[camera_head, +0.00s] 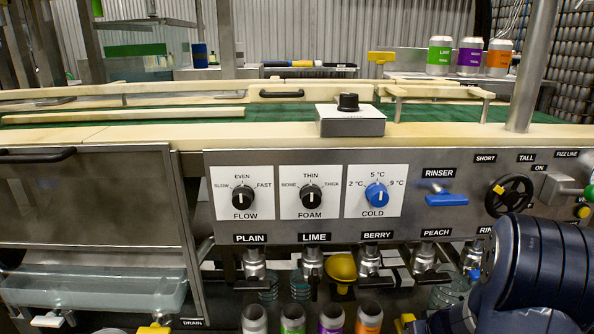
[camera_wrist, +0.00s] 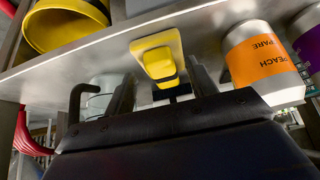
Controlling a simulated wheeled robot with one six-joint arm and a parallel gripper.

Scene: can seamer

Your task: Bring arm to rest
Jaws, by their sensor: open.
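My gripper (camera_wrist: 160,88) shows in the wrist view with its two dark fingers apart. A yellow knob-like part (camera_wrist: 155,57) on a grey metal surface appears between and beyond the fingertips; I cannot tell whether they touch it. An orange can marked PEACH and SPARE (camera_wrist: 262,62) is to the right of the fingers. In the head view my dark blue arm fills the lower right corner, in front of the panel, and my gripper is not visible there.
The control panel (camera_head: 420,165) carries dials, a blue rinser lever (camera_head: 440,199) and a black handwheel (camera_head: 511,194). Several cans, including a lime-green one (camera_head: 292,318), stand under the spouts. A yellow round container (camera_wrist: 62,22) and a clear vessel (camera_wrist: 98,92) show in the wrist view.

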